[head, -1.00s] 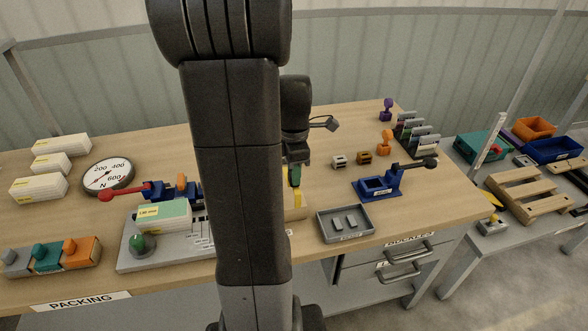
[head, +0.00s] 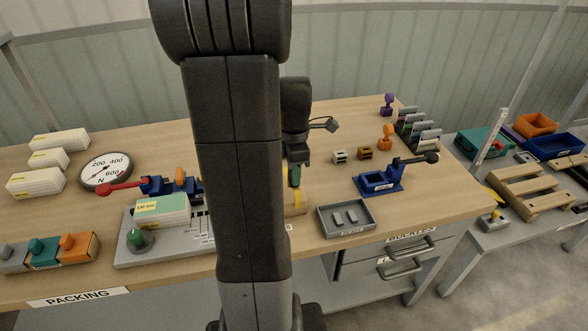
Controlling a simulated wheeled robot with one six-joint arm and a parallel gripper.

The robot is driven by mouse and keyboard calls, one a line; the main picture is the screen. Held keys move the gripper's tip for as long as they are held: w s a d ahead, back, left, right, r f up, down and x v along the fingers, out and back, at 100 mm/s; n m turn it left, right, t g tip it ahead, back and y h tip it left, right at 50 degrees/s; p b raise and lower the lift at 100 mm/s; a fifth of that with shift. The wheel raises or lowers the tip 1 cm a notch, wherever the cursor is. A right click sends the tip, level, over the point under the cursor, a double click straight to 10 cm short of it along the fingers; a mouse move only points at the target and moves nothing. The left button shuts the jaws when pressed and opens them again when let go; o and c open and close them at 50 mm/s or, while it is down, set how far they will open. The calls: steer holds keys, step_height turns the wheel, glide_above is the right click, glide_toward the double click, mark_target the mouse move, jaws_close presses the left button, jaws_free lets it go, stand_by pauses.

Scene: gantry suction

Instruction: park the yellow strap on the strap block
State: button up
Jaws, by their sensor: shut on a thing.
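My gripper (head: 296,172) is partly hidden behind my own dark arm in the middle of the head view. It points down over the table and is shut. The yellow strap (head: 299,199) shows as a narrow upright yellow strip just below the green part at the fingertips. It is at the visible right end of a pale tan block (head: 303,211), which I take for the strap block. My arm hides most of the block. I cannot tell whether the strap rests on it.
A grey tray (head: 372,222) with small grey pieces and a blue lever tool (head: 378,188) stand to the right. A grey fixture (head: 125,257) with a white and green stack is to the left.

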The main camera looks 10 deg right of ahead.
steer(key=shift+f+b, duration=1.3)
steer(key=shift+f, duration=0.65)
steer(key=o, duration=1.1)
steer(key=shift+r, duration=0.15)
step_height(320, 180, up, 14)
steer(key=shift+f+p, duration=0.2)
steer(key=shift+p, duration=0.25)
steer(key=shift+f, duration=0.1)
step_height(320, 180, down, 14)
steer(key=shift+r+b, duration=0.1)
steer(key=shift+b, duration=0.35)
steer(key=shift+r, duration=0.4)
